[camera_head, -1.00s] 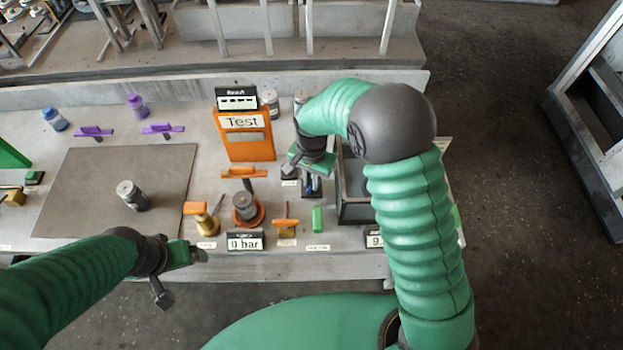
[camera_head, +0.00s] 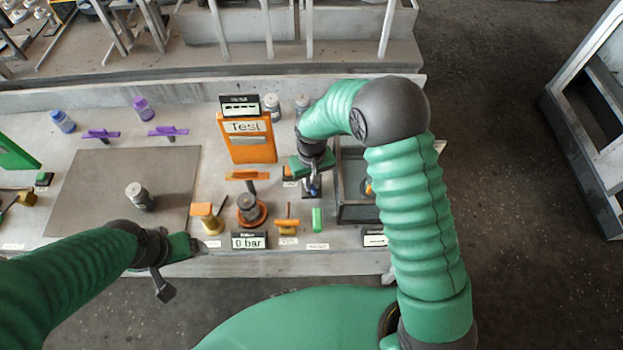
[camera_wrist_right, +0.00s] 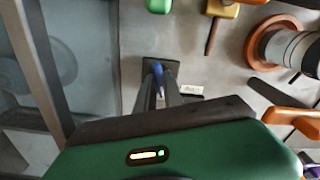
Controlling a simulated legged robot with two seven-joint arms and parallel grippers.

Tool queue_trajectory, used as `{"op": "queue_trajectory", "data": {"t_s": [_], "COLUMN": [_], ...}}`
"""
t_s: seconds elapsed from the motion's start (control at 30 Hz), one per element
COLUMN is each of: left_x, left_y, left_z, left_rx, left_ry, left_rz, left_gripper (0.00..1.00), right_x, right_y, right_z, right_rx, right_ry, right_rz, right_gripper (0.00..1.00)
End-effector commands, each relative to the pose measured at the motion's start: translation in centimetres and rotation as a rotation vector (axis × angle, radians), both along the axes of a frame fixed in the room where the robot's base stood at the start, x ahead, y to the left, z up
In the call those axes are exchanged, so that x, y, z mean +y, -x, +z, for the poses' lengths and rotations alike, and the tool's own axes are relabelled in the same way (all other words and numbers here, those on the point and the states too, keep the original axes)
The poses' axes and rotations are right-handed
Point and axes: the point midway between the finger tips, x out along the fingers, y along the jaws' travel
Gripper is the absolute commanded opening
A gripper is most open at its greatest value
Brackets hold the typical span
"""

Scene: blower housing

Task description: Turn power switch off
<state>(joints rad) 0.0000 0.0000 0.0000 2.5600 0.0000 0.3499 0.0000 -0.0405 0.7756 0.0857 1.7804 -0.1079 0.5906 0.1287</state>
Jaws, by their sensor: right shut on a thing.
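The power switch appears to be the small blue lever (camera_wrist_right: 157,72) on a dark base plate (camera_wrist_right: 160,64) fixed to the grey bench. My right gripper (camera_wrist_right: 158,88) points down at it in the right wrist view, its two fingers close on either side of the blue lever and shut on it. In the head view my right gripper (camera_head: 313,188) is at this switch, just right of the orange Test panel (camera_head: 247,138), and largely hides it. My left gripper (camera_head: 198,246) hovers near the bench's front edge, away from the switch; its jaws are too small to judge.
A grey open bin (camera_head: 357,213) stands right beside my right gripper. A green block (camera_head: 317,219), an orange-handled valve (camera_head: 288,226) and a round fitting on an orange base (camera_head: 250,210) are close in front and left.

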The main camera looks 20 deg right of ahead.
Motion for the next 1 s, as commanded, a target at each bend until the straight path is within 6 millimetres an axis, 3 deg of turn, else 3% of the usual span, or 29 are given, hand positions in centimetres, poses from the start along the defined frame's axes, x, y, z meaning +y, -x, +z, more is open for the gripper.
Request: {"op": "queue_trajectory", "data": {"t_s": [0.4, 0.9, 0.93, 1.0], "left_x": [0.00, 0.00, 0.00, 0.00], "left_y": [0.00, 0.00, 0.00, 0.00], "left_z": [0.92, 0.96, 0.96, 0.96], "left_rx": [0.000, 0.000, 0.000, 0.000], "left_ry": [0.000, 0.000, 0.000, 0.000], "left_rz": [0.000, 0.000, 0.000, 0.000], "left_gripper": [0.85, 0.85, 0.85, 0.85], "right_x": [0.01, 0.01, 0.01, 0.01], "right_y": [-0.26, -0.31, -0.31, -0.30], "right_z": [0.20, 0.18, 0.18, 0.17], "right_rx": [-0.007, -0.009, -0.009, -0.008], "right_ry": [-0.001, 0.000, 0.000, 0.000], "right_rz": [0.177, 0.198, 0.198, 0.198], "right_gripper": [0.00, 0.00, 0.13, 0.22]}}
